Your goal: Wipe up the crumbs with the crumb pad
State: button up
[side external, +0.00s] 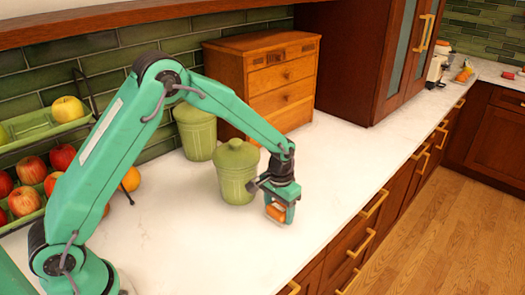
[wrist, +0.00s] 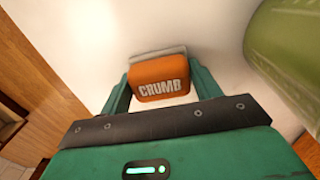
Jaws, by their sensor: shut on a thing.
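The crumb pad (side external: 276,211) is a small orange block with a pale layer along one side. In the wrist view the pad (wrist: 160,88) shows the word CRUMB and sits between the two green fingers. My gripper (side external: 281,206) is shut on it and points down, low over the white counter, to the right of the nearer green canister. I cannot tell whether the pad touches the counter. I can make out no crumbs in either view.
A green lidded canister (side external: 237,172) stands just left of my gripper, with another canister (side external: 195,133) behind it. A wooden drawer chest (side external: 258,72) is at the back. A fruit rack (side external: 42,128) is at the left. The counter (side external: 345,155) is clear to the right, up to its front edge.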

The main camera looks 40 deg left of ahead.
aim_at(260, 232)
jog(key=shift+s, duration=3.6)
notch_tip(260, 232, up, 8)
jog(key=shift+r, duration=0.15)
